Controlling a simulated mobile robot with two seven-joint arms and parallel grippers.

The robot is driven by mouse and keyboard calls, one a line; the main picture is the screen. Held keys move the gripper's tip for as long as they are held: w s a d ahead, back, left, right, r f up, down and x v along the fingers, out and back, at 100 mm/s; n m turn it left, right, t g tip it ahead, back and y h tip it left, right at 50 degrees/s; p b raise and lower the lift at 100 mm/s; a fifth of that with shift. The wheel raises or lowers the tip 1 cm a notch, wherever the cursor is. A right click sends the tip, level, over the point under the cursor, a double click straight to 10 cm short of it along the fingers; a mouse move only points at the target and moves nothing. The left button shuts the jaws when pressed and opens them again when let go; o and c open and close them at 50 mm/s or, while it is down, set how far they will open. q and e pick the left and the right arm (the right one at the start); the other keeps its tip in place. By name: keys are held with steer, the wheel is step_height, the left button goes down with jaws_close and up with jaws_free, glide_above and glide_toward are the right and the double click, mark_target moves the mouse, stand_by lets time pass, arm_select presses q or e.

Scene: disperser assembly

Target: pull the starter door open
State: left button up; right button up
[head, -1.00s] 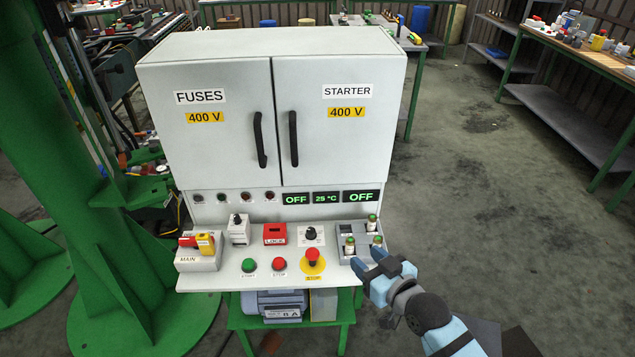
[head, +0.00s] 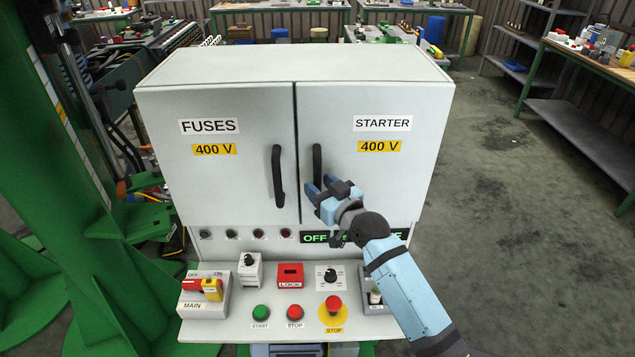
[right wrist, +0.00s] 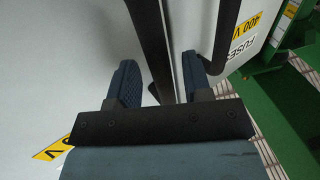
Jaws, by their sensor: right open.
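The white starter door (head: 385,180) is shut, labelled STARTER and 400 V, on the right half of the cabinet. Its black vertical handle (head: 317,160) is near the door's left edge, and my gripper hides its lower part. My right gripper (head: 318,188) is open at the lower part of this handle. In the right wrist view the handle (right wrist: 153,45) runs between the two blue fingers (right wrist: 158,80), which do not look closed on it. My left gripper is not in view.
The fuses door (head: 215,175), also shut, has its own black handle (head: 278,176) close to the left of my gripper. Below is a control panel (head: 260,318) with buttons and switches. A green column stands at the left. Floor at the right is clear.

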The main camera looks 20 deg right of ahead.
steer(key=shift+w+a, duration=0.2)
steer(key=shift+w, duration=0.5)
jaws_close()
steer(key=shift+s, duration=0.1)
